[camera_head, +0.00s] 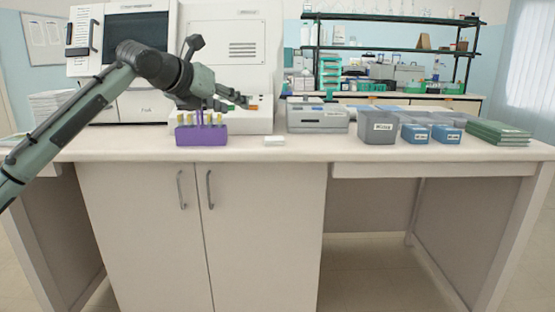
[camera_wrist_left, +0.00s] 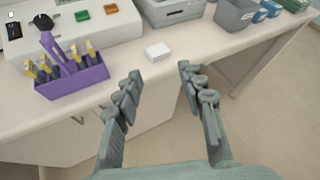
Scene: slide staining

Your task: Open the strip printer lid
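The grey box-shaped device (camera_head: 318,117), which looks like the strip printer, stands on the bench right of centre. Its top looks flat and closed in the head view. Its near part shows at the top edge of the left wrist view (camera_wrist_left: 176,12). My left gripper (camera_head: 236,100) is above the bench, to the left of this device and apart from it. In the left wrist view my left gripper (camera_wrist_left: 158,78) has its fingers spread wide with nothing between them. My right gripper is not in view.
A purple rack (camera_head: 201,136) with yellow-topped tubes stands near the front edge, below my left arm. A small white block (camera_head: 274,141) lies right of it. A white unit (camera_wrist_left: 105,32) with coloured buttons is behind. Grey and blue bins (camera_head: 379,128) stand at right.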

